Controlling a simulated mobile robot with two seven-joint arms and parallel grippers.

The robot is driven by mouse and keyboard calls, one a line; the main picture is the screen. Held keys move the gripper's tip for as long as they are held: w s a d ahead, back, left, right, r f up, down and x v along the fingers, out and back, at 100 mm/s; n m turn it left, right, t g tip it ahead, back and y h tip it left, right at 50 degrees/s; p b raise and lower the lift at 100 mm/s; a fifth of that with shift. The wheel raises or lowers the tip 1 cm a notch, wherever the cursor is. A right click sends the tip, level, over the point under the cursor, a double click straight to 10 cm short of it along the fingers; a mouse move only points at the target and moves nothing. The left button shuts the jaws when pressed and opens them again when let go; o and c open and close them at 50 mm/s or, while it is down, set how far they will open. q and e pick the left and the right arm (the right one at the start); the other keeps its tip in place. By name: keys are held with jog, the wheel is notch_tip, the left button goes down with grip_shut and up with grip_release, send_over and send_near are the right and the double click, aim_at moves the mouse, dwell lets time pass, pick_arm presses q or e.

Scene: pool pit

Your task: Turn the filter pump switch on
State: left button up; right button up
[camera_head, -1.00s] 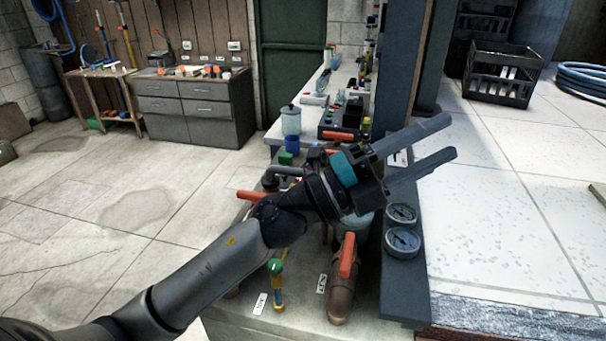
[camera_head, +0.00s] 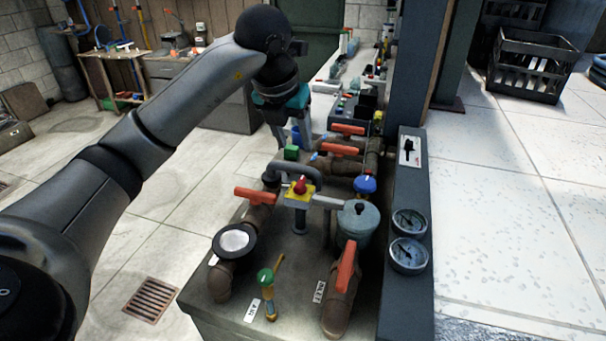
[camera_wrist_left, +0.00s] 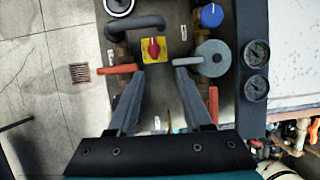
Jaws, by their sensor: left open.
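A red rotary knob on a yellow plate (camera_head: 300,190) sits amid the pipework on the bench. A black switch on a white plate (camera_head: 409,150) is on the dark upright panel to its right. I cannot read which one is the filter pump switch. My left gripper (camera_head: 294,143) is open and empty, fingers pointing down, above and behind the yellow plate in the head view. In the left wrist view, the yellow plate (camera_wrist_left: 153,49) with its red knob shows just beyond and between the open fingertips (camera_wrist_left: 158,72), apart from them. My right gripper is not in view.
Orange-handled valves (camera_head: 346,266) and brown pipes crowd the bench around the plate. A lidded grey pot (camera_head: 358,220) stands close on its right. Two round gauges (camera_head: 408,255) are on the dark panel. A black crate (camera_head: 528,66) stands on the tiles at upper right.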

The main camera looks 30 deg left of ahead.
pick_arm(q)
send_near(300, 181)
jog(key=x, duration=0.8)
jog(key=shift+f, duration=0.2)
grip_shut()
dwell(0.4)
